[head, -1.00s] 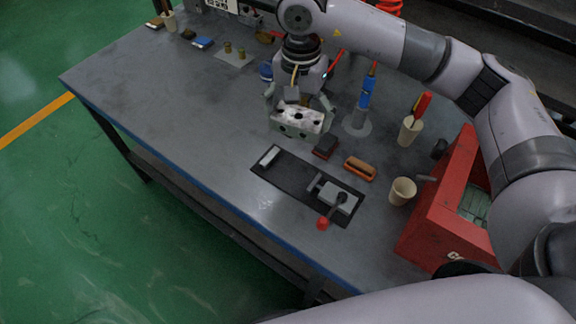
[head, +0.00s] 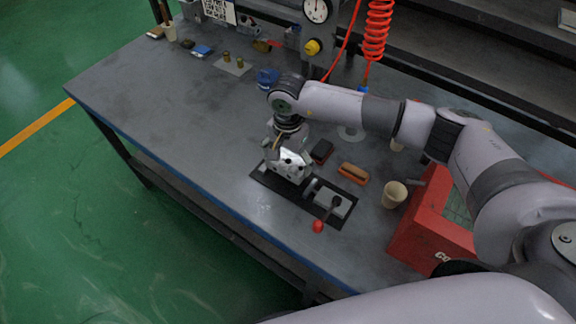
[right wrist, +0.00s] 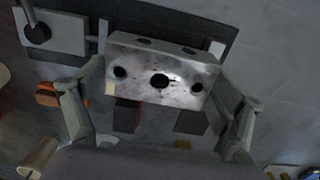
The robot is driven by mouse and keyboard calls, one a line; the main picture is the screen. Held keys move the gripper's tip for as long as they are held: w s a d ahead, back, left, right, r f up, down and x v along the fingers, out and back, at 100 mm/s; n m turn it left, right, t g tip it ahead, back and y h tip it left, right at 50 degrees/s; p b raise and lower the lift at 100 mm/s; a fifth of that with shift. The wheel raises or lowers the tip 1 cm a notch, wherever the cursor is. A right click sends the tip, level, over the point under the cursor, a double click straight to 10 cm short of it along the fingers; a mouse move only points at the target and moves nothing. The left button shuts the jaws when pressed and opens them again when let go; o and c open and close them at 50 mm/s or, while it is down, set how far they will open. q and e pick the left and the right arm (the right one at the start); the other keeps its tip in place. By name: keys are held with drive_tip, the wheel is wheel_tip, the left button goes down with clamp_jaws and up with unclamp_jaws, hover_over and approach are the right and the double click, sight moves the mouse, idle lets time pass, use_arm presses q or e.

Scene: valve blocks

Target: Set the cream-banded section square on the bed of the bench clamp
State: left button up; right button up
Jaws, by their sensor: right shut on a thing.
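The section (head: 288,166) is a silvery metal block with dark round holes. The bench clamp has a black bed (head: 258,177), a grey jaw block (head: 331,203) and a lever with a red knob (head: 318,226). The block is over the bed, left of the jaw block; I cannot tell whether it touches. In the right wrist view it looks slightly tilted against the bed (right wrist: 185,20). My left gripper is not in view.
A cream cup (head: 394,194) and a red box (head: 425,225) stand to the right. The bench top (head: 170,110) is clear on the left.

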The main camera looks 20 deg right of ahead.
sight(288, 162)
wheel_tip(288, 162, down, 4)
drive_tip(key=shift+r+p, duration=0.25)
drive_tip(key=shift+p, duration=0.15)
drive_tip(key=shift+f, duration=0.3)
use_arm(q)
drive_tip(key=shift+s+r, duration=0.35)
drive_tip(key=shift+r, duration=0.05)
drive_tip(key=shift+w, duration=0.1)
use_arm(e)
drive_tip(key=shift+f, duration=0.1)
drive_tip(key=o, duration=1.5)
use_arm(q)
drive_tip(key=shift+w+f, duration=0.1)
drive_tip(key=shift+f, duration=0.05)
use_arm(e)
drive_tip(key=shift+o, duration=0.2)
